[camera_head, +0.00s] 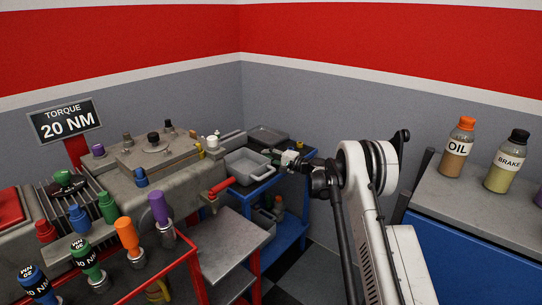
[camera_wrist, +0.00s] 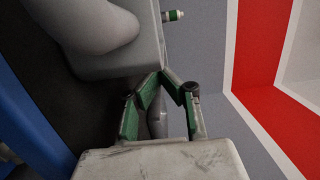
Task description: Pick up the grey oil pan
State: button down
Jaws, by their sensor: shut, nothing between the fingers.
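The grey oil pan (camera_head: 243,173) appears to be the open grey tub at the near end of a blue cart (camera_head: 262,188). My gripper (camera_head: 276,154) is at the right side of this pan, close to its rim; I cannot tell whether they touch. In the wrist view, my gripper (camera_wrist: 161,76) has green-padded fingers whose tips come together, with nothing held. A large smooth grey body (camera_wrist: 118,62), likely the pan, lies just beyond the fingertips at the upper left. The fingers hide part of its edge.
A darker tray (camera_head: 267,136) lies behind the pan. A grey engine block (camera_head: 160,160) and a red-handled part (camera_head: 221,186) stand to the left. Bottles stand on the lower cart shelf. Oil (camera_head: 458,148) and brake (camera_head: 505,161) bottles stand on the right bench.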

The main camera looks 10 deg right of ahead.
aim_at(268, 164)
jog(key=shift+s+a, duration=0.45)
jog(key=shift+s, duration=0.3)
jog(key=shift+s+a+b, duration=0.2)
jog(key=shift+s+a, duration=0.2)
jog(key=shift+s, duration=0.4)
jog(key=shift+s+a+b, duration=0.2)
jog(key=shift+s+a, duration=0.15)
jog(key=shift+s, duration=0.45)
jog(key=shift+s+a+b, duration=0.2)
jog(key=shift+s+a, duration=0.2)
jog(key=shift+s, duration=0.4)
